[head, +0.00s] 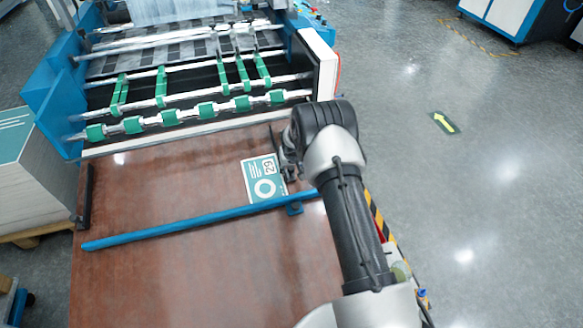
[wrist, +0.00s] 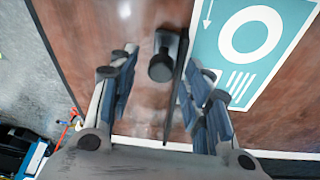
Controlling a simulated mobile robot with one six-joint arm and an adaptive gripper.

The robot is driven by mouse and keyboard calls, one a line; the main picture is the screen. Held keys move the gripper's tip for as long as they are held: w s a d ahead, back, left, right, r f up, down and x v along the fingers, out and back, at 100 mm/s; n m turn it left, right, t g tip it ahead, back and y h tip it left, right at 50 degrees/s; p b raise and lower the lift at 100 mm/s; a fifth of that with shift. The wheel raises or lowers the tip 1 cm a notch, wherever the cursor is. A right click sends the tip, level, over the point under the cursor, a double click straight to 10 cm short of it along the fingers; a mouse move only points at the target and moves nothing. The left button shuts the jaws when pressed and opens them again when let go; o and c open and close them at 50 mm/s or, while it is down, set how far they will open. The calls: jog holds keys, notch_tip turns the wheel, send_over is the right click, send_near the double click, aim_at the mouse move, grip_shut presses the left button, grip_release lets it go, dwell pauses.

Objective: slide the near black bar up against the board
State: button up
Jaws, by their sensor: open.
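The board (head: 252,181) is a flat teal and white printed sheet on the brown table. It also shows at the upper right in the wrist view (wrist: 213,42). The near black bar (wrist: 181,60) is thin, with a round black knob on its left side in the wrist view. It stands beside the board, with a strip of bare table showing between them. My gripper (head: 284,165) is low over the table at the board's right side. In the wrist view its open fingers (wrist: 162,85) stand on either side of the bar. The gripper mostly hides the bar in the head view.
A blue rail (head: 180,227) crosses the table at the board's near edge. Another black bar (head: 87,193) stands at the table's left edge. A machine with green rollers (head: 170,117) is beyond the table. Bare table (head: 150,180) lies left of the board. Floor lies to the right.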

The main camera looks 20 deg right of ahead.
jog(key=d+v, duration=0.1)
jog(key=v, duration=1)
jog(key=shift+a, duration=0.45)
jog(key=s+f+v, duration=0.1)
jog(key=s+v, duration=0.1)
jog(key=v, duration=1.3)
jog(key=s+a+f+v, duration=0.1)
jog(key=s+v, duration=0.2)
jog(key=v, duration=1.1)
jog(key=s+a+r+n, duration=0.1)
jog(key=s+r, duration=0.1)
jog(key=s, duration=1)
jog(key=s+a+r+y, duration=0.1)
jog(key=s+a+r, duration=0.1)
jog(key=s, duration=1.1)
jog(key=shift+s+r+n, duration=0.3)
jog(key=shift+r+n, duration=0.1)
jog(key=shift+r, duration=0.1)
jog(key=shift+a, duration=0.1)
